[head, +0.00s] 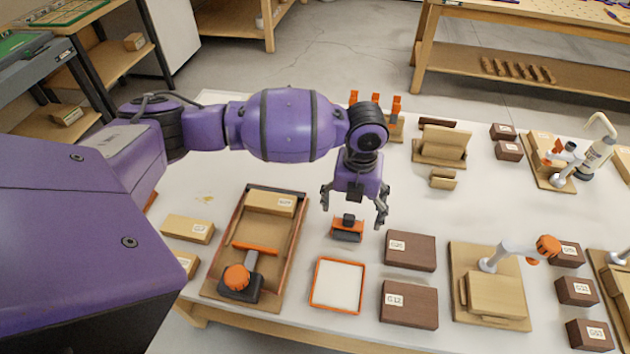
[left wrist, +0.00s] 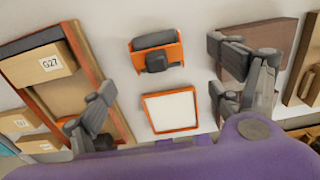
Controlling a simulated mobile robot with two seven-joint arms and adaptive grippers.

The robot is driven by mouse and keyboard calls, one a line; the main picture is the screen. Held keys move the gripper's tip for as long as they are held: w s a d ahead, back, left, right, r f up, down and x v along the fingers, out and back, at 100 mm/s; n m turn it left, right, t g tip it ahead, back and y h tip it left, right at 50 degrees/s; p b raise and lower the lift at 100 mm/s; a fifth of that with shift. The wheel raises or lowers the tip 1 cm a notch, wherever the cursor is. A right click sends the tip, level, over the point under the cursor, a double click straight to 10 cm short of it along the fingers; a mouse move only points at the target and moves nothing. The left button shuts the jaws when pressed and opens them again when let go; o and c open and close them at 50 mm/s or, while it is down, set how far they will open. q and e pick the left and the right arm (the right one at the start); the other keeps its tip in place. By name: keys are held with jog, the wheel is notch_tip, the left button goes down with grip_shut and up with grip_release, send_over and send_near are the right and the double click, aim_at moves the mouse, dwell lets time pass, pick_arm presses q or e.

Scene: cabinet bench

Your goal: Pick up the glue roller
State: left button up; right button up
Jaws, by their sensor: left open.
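The glue roller (head: 347,229) appears to be the small tool with an orange frame and a dark roller and grip, lying on the white bench top. It also shows in the left wrist view (left wrist: 156,52), at the upper middle. My left gripper (head: 354,207) points down above it in the head view, its fingers spread to either side and empty. In the left wrist view the open fingers (left wrist: 165,95) frame the space near the roller, without visible contact. My right gripper is not in view.
An orange-rimmed white tray (head: 314,297) lies in front of the roller. Dark blocks (head: 410,250) labelled with numbers lie to its right. A wooden tray (head: 214,282) with an orange-knobbed clamp (head: 238,281) is at left. Wooden fixtures (head: 492,295) stand further right.

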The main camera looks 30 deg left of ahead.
aim_at(350, 216)
pick_arm(q)
jog(key=f, duration=0.6)
jog(key=shift+w+a, duration=0.15)
jog(key=shift+a, duration=0.05)
jog(key=shift+f, duration=0.35)
jog(key=shift+c, duration=1.5)
jog(key=c, duration=1)
jog(key=shift+r, duration=0.15)
jog(key=shift+w+r, duration=0.1)
jog(key=shift+r, duration=0.55)
jog(key=s+d+r, duration=0.2)
jog(key=s+r, duration=0.1)
jog(key=s+d+r, duration=0.3)
jog(key=s+r, duration=0.1)
jog(key=s+d+r+p, duration=0.1)
jog(key=s+d+r, duration=0.2)
jog(key=s+r, duration=0.1)
jog(key=shift+s+d+r, duration=0.2)
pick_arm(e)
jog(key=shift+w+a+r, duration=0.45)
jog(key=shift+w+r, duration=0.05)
